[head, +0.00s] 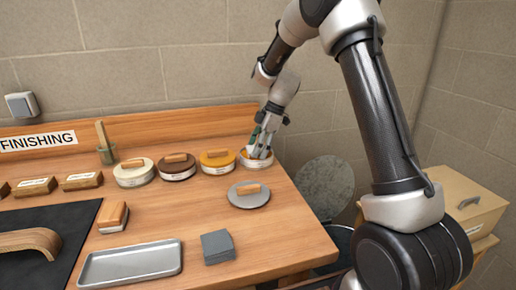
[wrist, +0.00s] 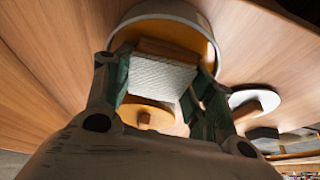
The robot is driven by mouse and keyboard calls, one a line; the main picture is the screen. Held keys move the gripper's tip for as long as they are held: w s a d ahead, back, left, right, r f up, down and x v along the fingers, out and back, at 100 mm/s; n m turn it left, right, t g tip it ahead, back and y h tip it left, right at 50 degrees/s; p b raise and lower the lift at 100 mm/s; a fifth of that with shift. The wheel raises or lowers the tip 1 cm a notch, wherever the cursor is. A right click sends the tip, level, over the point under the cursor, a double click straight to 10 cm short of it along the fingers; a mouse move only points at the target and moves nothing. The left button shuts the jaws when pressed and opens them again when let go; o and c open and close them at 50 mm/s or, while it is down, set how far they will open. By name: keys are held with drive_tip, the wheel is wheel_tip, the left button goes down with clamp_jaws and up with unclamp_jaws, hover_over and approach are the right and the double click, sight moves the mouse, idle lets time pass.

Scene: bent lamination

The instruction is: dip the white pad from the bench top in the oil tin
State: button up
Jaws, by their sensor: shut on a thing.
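My gripper (head: 262,148) points down at the open oil tin (head: 268,163) at the right end of the row of tins. In the wrist view its fingers (wrist: 160,85) are shut on the white pad (wrist: 158,76), which has a textured face and a wooden strip. The pad is at the mouth of the tin (wrist: 205,22), whose inside is amber. I cannot tell whether the pad touches the oil. A grey round lid (head: 249,194) with a wooden handle lies on the bench in front of the tin and shows in the wrist view (wrist: 243,98).
Closed tins with yellow (head: 217,158), brown (head: 177,171) and cream (head: 133,173) lids stand to the left. A wooden block with a pale base (head: 113,217), a metal tray (head: 130,263) and grey sheets (head: 218,247) lie nearer. A dark mat (head: 60,232) is at left.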

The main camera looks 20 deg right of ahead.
drive_tip(key=shift+r, duration=0.1)
drive_tip(key=shift+r, duration=1.45)
drive_tip(key=shift+r, duration=0.1)
drive_tip(key=shift+r, duration=2.4)
